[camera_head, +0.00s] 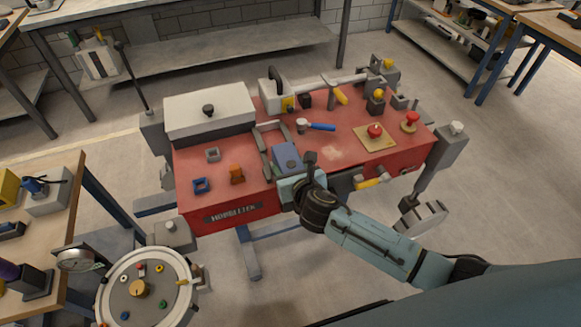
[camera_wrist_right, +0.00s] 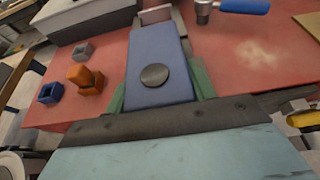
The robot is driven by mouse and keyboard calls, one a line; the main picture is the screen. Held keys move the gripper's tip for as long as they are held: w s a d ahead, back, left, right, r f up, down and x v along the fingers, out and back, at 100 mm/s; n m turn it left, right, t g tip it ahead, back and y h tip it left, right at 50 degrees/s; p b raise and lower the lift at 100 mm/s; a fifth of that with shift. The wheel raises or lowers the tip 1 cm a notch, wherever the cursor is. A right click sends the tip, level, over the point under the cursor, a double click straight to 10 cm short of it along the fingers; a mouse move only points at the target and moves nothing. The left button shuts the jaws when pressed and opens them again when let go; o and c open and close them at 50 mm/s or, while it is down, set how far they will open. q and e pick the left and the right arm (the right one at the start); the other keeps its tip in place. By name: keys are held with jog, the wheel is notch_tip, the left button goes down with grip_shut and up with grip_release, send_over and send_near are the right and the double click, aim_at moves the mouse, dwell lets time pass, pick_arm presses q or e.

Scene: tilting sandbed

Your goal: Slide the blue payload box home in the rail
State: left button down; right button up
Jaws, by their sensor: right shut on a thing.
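The blue payload box (camera_head: 286,156) sits toward the front of the red table, at the near end of the grey rail (camera_head: 262,142). In the right wrist view the box (camera_wrist_right: 158,62) has a dark round knob on top and lies between green fingers on both sides. My right gripper (camera_head: 289,172) is shut on the near part of the box. The far end of the rail shows beyond the box in the wrist view (camera_wrist_right: 155,15). The box hides the rail floor beneath it. My left gripper is not in view.
A grey lidded case (camera_head: 210,110) stands left of the rail. Small blue (camera_head: 202,186), orange (camera_head: 237,174) and grey (camera_head: 212,155) blocks lie to the left. A blue-handled hammer (camera_head: 318,127) lies to the right, with a red button on a board (camera_head: 374,143) farther right.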

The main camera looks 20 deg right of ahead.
aim_at(280, 145)
jog(key=shift+w+r, duration=0.1)
jog(key=shift+w+a, duration=0.1)
jog(key=shift+w, duration=1.3)
jog(key=shift+w, duration=0.1)
jog(key=shift+w, duration=1.45)
jog(key=shift+w, duration=0.1)
jog(key=shift+w, duration=0.7)
jog(key=shift+w+b, duration=0.4)
jog(key=shift+w, duration=0.25)
jog(key=shift+w+a, duration=0.1)
